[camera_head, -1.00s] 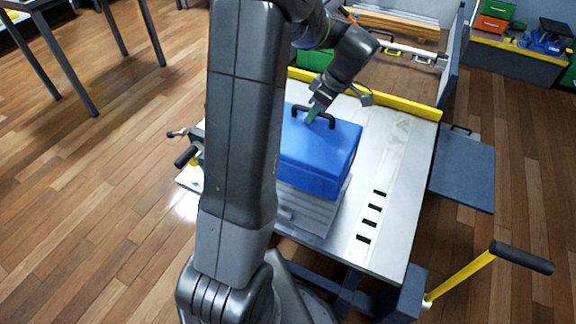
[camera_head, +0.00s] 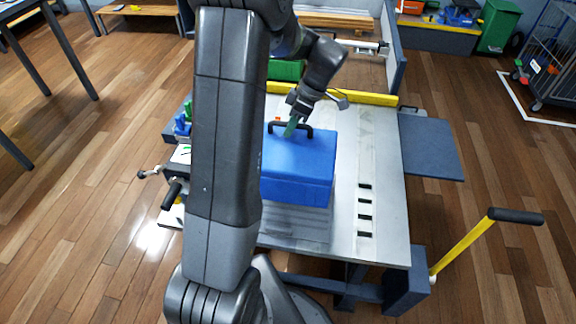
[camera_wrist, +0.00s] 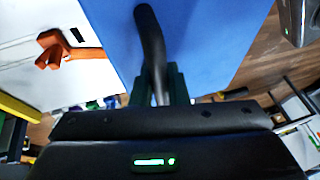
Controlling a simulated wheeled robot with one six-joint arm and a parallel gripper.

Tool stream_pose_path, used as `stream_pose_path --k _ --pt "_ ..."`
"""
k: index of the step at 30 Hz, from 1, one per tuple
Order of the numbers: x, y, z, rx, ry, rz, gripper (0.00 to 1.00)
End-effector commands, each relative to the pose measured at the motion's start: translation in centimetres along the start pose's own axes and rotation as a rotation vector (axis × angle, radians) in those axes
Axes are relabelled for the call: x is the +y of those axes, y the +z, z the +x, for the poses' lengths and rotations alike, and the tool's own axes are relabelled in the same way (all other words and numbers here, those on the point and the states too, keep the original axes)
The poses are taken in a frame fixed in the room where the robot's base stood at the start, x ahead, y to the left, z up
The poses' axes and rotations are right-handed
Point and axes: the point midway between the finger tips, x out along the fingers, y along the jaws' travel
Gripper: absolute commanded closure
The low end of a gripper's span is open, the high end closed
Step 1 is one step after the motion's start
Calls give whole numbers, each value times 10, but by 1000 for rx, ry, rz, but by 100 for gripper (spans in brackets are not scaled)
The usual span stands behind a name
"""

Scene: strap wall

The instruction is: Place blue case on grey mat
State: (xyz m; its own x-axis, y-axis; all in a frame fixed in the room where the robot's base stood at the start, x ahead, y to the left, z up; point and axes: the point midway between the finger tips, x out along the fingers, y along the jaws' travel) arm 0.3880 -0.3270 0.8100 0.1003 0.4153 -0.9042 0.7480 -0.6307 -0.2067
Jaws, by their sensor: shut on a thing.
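The blue case (camera_head: 300,165) is in the head view, behind my forearm's right side, above the near part of the light table. My gripper (camera_head: 291,127) is shut on the dark handle on its top, and the green fingers grip the handle's left part. In the wrist view the blue lid (camera_wrist: 215,40) and the dark handle (camera_wrist: 150,40) are close up, with the fingers (camera_wrist: 170,88) around the handle. A grey ribbed patch (camera_head: 300,232) shows just below the case; I cannot tell whether it is the grey mat or whether the case touches it.
The light table (camera_head: 385,200) has a yellow rail (camera_head: 350,97) at its back and a row of dark slots at right. A dark side shelf (camera_head: 430,148) is at right. A yellow bar with a black grip (camera_head: 515,215) sticks out front right. A clamp (camera_head: 172,190) sits at left.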

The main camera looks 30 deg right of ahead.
Motion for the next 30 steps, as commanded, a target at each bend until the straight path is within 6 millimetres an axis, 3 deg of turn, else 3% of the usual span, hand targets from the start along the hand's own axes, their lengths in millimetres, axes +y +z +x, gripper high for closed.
stream_pose_path --k 3,13,19,29,30 --pt "4 8 20 1 -2 3 100" --pt "10 18 42 1 1 2 100" --pt "15 27 66 1 0 2 100" --pt "16 29 69 1 2 1 100" --pt "16 29 70 1 1 1 82"
